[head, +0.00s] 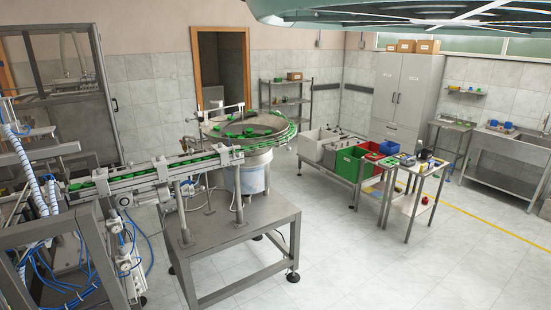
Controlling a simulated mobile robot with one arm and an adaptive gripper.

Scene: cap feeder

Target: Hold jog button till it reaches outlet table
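The cap feeder's round bowl (213,129) stands at the centre of the head view, with green caps (232,135) inside it. A straight track (150,180) runs from the bowl down to the left, with several green caps along it. The track's left end meets a framed machine (85,240) with blue hoses. A grey steel table (240,222) stands under the track, in front of the bowl. I cannot make out a jog button, and I cannot tell which surface is the outlet table. My gripper is not in view.
A steel bench with white, green and red bins (352,163) stands right of the bowl, beside a small trolley (420,182). A grey cabinet (405,95) and a sink (500,145) are behind. The tiled floor at front right is clear.

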